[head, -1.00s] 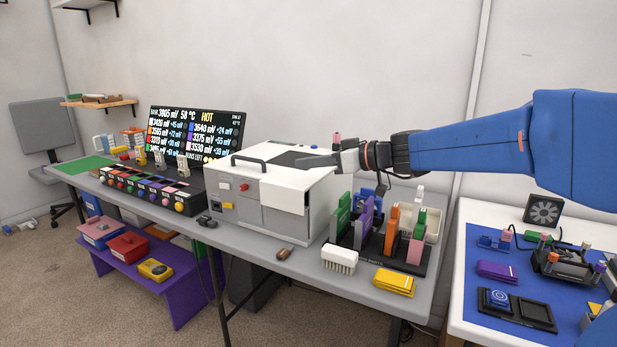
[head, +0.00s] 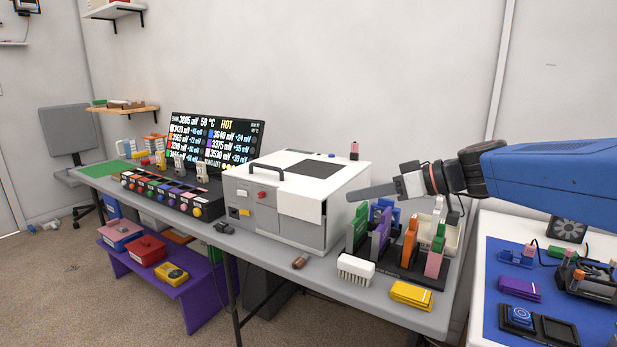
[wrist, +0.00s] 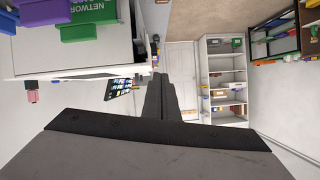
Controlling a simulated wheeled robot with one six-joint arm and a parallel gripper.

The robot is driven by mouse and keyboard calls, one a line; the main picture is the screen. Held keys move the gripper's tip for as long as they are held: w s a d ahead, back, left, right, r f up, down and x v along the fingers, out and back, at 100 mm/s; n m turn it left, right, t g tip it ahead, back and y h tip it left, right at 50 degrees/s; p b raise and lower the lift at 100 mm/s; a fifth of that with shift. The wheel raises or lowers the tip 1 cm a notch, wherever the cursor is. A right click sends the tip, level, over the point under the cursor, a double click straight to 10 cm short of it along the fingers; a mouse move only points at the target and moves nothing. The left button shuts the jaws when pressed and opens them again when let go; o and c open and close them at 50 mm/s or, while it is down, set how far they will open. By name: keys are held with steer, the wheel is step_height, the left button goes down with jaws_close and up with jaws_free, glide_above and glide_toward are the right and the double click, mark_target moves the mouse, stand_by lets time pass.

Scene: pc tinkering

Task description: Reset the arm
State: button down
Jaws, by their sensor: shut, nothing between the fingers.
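My gripper (head: 358,193) is shut and empty in the head view. It points left, in the air beside the right side of the white-and-grey box (head: 290,225) with a black handle, above the rack of upright coloured modules. My blue arm reaches in from the right edge. In the wrist view my gripper (wrist: 158,97) shows as two dark fingers held together, with nothing between them.
The module rack (head: 400,262) stands below my gripper. A white brush (head: 356,269) and a yellow pack (head: 411,295) lie at the table's front edge. A screen (head: 215,140) stands behind a row of coloured slots. A blue mat (head: 490,300) lies at right.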

steer(key=s+d+f+m+g+h, duration=0.1)
steer(key=s+d+f+m+h, duration=0.3)
steer(key=s+f, duration=0.6)
steer(key=s+d+f+m+g+h, duration=0.1)
steer(key=s+d+f+m+h, duration=0.3)
steer(key=s+d+f+h, duration=0.3)
steer(key=s+d+f, duration=0.1)
steer(key=s+f, duration=0.3)
steer(key=s, duration=0.3)
steer(key=shift+s+m, duration=0.2)
steer(key=shift+m, duration=0.2)
